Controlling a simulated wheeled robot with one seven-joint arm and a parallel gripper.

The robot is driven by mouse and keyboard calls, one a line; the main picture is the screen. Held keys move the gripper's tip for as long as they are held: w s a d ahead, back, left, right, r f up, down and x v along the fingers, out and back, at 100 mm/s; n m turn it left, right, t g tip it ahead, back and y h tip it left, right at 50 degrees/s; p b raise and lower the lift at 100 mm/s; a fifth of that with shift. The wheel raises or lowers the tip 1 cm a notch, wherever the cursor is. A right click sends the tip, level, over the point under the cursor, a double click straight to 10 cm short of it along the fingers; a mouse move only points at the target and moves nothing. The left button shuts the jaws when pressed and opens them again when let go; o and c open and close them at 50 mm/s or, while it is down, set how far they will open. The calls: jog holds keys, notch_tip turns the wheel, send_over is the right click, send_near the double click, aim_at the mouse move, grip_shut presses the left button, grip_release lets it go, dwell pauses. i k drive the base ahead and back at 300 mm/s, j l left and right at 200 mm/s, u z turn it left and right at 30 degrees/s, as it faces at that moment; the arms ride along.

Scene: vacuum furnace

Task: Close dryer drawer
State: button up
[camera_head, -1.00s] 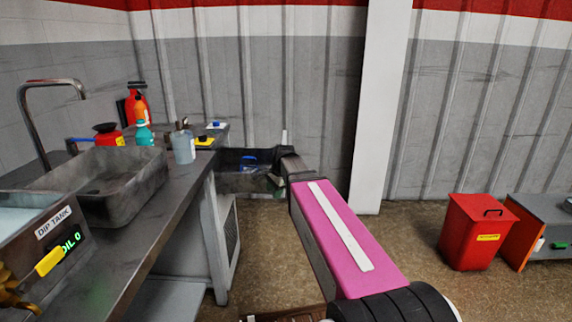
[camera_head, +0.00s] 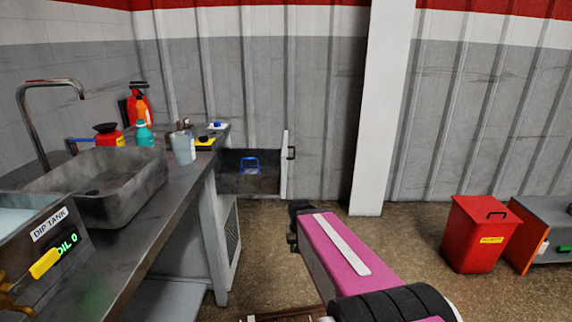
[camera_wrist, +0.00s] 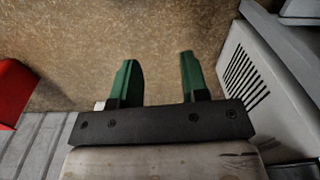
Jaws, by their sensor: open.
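The dryer drawer (camera_head: 232,182) stands pulled out to the right from beyond the far end of the bench in the head view. Its pale front panel (camera_head: 285,165) is upright, with a dark handle (camera_head: 292,153) on its right side. A blue wire-like item (camera_head: 250,165) shows in the drawer. My gripper (camera_head: 293,228) is below and in front of the drawer front, apart from it. In the wrist view my gripper (camera_wrist: 157,82) has its two green fingers spread with nothing between them, over the floor.
A metal bench (camera_head: 150,228) with a sink (camera_head: 95,185) runs along the left. A vented cabinet (camera_wrist: 250,80) is at the right in the wrist view. A white pillar (camera_head: 382,110) and a red bin (camera_head: 480,235) stand to the right. The floor between is clear.

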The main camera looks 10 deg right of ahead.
aim_at(273, 163)
jog(key=i+l+u, duration=0.3)
jog(key=i+l, duration=0.15)
jog(key=l, duration=0.15)
jog(key=i+l+u, duration=0.15)
jog(key=l, duration=0.2)
jog(key=i+l+u, duration=0.15)
jog(key=l+u, duration=0.2)
jog(key=l, duration=0.2)
